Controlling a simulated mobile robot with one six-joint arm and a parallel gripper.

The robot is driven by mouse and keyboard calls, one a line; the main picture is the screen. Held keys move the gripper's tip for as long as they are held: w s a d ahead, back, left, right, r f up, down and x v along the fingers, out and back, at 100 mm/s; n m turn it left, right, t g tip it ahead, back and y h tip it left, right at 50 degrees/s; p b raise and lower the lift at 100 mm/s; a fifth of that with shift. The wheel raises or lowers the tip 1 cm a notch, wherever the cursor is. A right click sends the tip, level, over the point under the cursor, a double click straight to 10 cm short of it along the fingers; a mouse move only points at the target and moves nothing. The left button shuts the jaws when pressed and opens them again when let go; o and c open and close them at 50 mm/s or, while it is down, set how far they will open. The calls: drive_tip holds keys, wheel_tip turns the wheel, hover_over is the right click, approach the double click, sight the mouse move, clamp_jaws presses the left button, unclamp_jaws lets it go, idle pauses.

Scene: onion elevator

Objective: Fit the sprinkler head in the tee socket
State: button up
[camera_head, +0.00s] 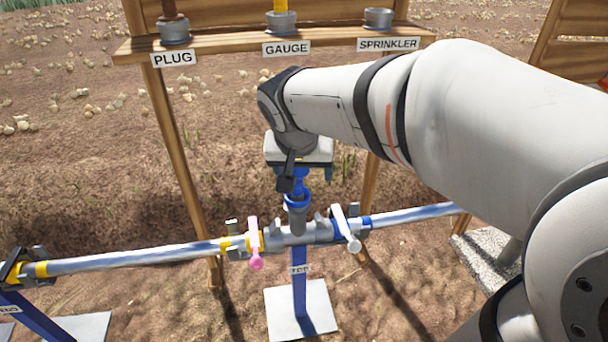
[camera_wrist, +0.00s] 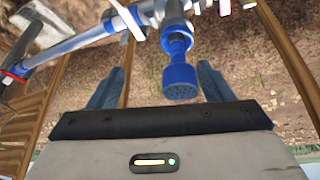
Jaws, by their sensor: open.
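The blue sprinkler head (camera_head: 302,181) stands upright at the tee socket (camera_head: 297,202), its lower end inside the socket's blue collar. How deep it sits I cannot tell. In the wrist view, the round perforated face of the sprinkler head (camera_wrist: 181,84) points toward my gripper, with the grey tee (camera_wrist: 174,14) beyond it. My gripper (camera_head: 301,174) is directly above the tee, pointing down.
The tee joins a horizontal pipe (camera_head: 140,257) with a pink valve handle (camera_head: 255,244) and a white one (camera_head: 347,229) beside it. Behind is a wooden shelf (camera_head: 225,47); its SPRINKLER holder (camera_head: 378,18) is empty, while the PLUG (camera_head: 174,30) and GAUGE (camera_head: 281,21) holders are filled.

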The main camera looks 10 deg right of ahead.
drive_tip(key=s+d+f+n+g+y, duration=0.2)
drive_tip(key=s+d+f+n+g, duration=0.1)
drive_tip(key=s+f, duration=0.6)
drive_tip(key=s, duration=0.4)
drive_tip(key=shift+s+d+f+n, duration=0.2)
drive_tip(key=shift+d+f+n, duration=0.05)
drive_tip(key=shift+d+n, duration=0.05)
drive_tip(key=shift+r, duration=0.1)
wheel_tip(320, 180, up, 31)
drive_tip(key=t+p, duration=0.1)
drive_tip(key=p, duration=2.7)
drive_tip(key=shift+s, duration=0.2)
drive_tip(key=shift+c, duration=0.4)
